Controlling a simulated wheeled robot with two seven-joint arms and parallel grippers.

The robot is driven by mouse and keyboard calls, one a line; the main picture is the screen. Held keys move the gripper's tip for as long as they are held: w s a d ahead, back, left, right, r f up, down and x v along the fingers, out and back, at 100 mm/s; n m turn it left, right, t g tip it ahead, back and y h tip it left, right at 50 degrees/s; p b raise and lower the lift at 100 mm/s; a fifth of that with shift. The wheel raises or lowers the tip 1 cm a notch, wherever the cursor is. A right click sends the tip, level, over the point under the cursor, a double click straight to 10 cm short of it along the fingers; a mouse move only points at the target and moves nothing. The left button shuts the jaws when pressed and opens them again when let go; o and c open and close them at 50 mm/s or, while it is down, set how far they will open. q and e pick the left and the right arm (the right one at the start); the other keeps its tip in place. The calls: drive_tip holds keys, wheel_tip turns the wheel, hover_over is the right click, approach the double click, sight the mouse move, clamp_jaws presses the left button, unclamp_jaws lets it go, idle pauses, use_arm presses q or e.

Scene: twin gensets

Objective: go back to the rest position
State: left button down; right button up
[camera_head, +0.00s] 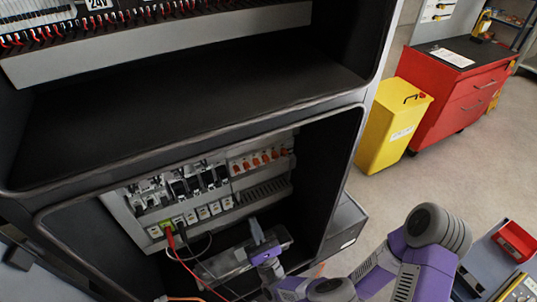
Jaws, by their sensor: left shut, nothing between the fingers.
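My left gripper (258,238) is at the lower opening of the dark cabinet (345,170), its fingertips in front of a grey tray-like part in the lower bay. It is shut, and nothing shows between its fingers. My purple and grey arm links fill the lower middle and right of the view. My right gripper is not in view.
The lower bay holds a panel (195,190) with rows of breakers and sockets. Red and black cables (170,240) hang beside the gripper. A yellow bin (392,125) and a red tool cabinet (460,88) stand at the right, with open floor before them.

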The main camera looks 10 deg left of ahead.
use_arm(q)
drive_tip(key=s+a+f+n+g+y, duration=0.2)
drive_tip(key=s+a+f+n+g, duration=0.25)
drive_tip(key=a+g, duration=0.35)
drive_tip(key=s+a+f+n+g+y, duration=0.25)
drive_tip(key=a+f+n+g, duration=0.3)
drive_tip(key=g, duration=0.35)
drive_tip(key=s+a+f+n+g+h+p, duration=0.1)
drive_tip(key=s+a+f+n+g+h, duration=0.15)
drive_tip(key=s+f+g+h, duration=0.4)
drive_tip(key=s+d+f+n+g+h+p, duration=0.1)
drive_tip(key=s+d+f+n+g+h, duration=0.4)
drive_tip(key=s+d+f+n+h, duration=0.35)
drive_tip(key=w+d+r+n+t+h+b, duration=0.2)
drive_tip(key=w+d+n+t+h, duration=0.4)
drive_tip(key=n, duration=0.5)
drive_tip(key=w+d+h, duration=0.1)
drive_tip(key=h, duration=0.1)
drive_tip(key=shift+d+t+h, duration=0.35)
